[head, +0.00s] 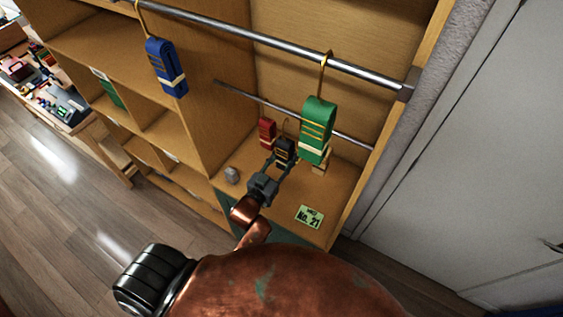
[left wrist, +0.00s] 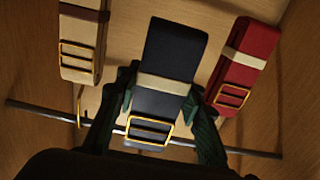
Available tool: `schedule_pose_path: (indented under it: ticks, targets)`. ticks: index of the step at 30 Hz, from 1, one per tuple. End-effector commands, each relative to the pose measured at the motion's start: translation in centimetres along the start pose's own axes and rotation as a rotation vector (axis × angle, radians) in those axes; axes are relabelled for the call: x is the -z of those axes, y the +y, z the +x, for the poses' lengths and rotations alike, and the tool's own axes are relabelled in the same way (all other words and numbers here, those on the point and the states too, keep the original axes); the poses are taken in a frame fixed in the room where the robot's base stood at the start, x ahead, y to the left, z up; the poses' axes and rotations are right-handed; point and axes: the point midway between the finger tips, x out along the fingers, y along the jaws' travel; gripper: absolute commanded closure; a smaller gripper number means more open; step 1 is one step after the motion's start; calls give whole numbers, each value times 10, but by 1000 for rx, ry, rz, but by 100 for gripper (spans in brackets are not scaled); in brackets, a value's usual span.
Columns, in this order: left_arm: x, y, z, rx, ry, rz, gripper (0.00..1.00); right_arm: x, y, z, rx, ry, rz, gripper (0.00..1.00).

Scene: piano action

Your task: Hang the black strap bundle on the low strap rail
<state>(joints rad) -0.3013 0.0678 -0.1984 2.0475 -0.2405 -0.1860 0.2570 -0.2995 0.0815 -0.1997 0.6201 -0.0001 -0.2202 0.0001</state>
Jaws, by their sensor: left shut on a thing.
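The black strap bundle (head: 284,149) has a cream band and a gold buckle. My left gripper (head: 279,160) is shut on it, fingers on both sides, inside the right bay of the wooden shelf unit. In the left wrist view the bundle (left wrist: 164,60) is between the two dark fingers. The low strap rail (head: 245,96) is a thin metal bar across the bay; in the left wrist view the rail (left wrist: 45,112) passes by the buckle end of the bundle. A hook shows above the bundle near the rail; whether it rests on the rail I cannot tell. My right gripper is not in view.
A red bundle (head: 267,131) and a cream bundle (left wrist: 82,40) flank the black one. A green bundle (head: 317,130) and a blue bundle (head: 165,68) hang from the thicker upper rail (head: 275,42). A green label (head: 309,217) and small grey object (head: 232,175) are on the shelf below.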

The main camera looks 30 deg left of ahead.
Motion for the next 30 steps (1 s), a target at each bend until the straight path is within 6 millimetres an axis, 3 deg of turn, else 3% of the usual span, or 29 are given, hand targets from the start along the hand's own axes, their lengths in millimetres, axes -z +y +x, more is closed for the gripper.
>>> schedule_pose_path:
  ticks: [28,30]
  targets:
    - [0,0,73,-1,3,0,94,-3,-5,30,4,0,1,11]
    - [-8,0,71,0,0,0,94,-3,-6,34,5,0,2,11]
